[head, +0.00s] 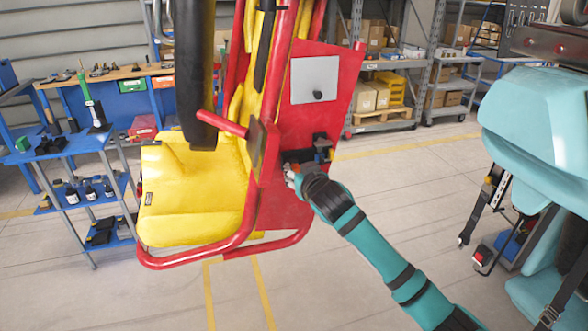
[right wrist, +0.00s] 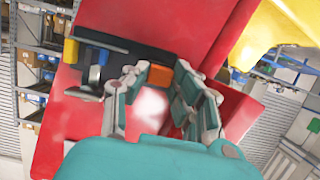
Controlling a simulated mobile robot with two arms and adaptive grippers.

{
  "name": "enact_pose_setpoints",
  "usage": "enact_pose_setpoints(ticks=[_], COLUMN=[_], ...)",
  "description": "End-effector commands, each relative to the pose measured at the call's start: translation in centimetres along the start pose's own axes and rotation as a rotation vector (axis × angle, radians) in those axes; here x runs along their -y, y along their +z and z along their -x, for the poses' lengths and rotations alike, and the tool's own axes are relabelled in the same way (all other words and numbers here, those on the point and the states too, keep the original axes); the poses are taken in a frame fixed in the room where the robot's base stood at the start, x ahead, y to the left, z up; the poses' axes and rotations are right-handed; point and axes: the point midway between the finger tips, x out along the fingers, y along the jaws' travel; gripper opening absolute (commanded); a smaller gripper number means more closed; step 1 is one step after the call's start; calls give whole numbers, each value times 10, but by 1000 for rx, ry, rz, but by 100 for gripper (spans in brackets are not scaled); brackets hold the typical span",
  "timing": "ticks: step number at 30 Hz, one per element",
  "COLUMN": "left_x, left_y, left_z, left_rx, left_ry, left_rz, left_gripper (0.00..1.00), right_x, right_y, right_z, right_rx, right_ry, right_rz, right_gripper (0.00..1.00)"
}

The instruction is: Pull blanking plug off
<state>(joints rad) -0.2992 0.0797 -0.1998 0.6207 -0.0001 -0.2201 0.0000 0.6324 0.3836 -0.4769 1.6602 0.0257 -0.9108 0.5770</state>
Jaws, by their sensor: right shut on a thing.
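An orange block, which looks like the blanking plug (right wrist: 160,76), sits between my right fingertips in the right wrist view. It is at the end of a black connector strip (right wrist: 132,58) on the red panel (head: 290,115) of the yellow and red coaster seat. My right gripper (head: 289,172) is at the panel's lower part in the head view, just left of the black fitting (head: 322,145). In the right wrist view the same gripper (right wrist: 162,77) is shut on the orange block. Whether the block is still seated in the strip cannot be told. My left gripper is not in view.
The strip also bears a yellow piece (right wrist: 70,51) and a grey lever-like part (right wrist: 93,75) close to the left finger. A grey plate with a black knob (head: 315,80) is higher on the panel. A blue tool cart (head: 60,147) stands at left.

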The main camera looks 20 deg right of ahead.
Motion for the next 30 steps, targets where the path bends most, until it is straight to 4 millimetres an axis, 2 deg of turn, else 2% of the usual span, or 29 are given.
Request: enact_pose_setpoints(ticks=[16,30], left_x=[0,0], left_y=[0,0], left_z=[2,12], left_rx=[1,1], left_ry=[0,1], left_rz=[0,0], left_gripper=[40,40], right_x=[0,0], right_y=[2,6], right_z=[2,20], right_rx=[3,1], right_ry=[0,0], right_rz=[0,1], right_gripper=[0,0])
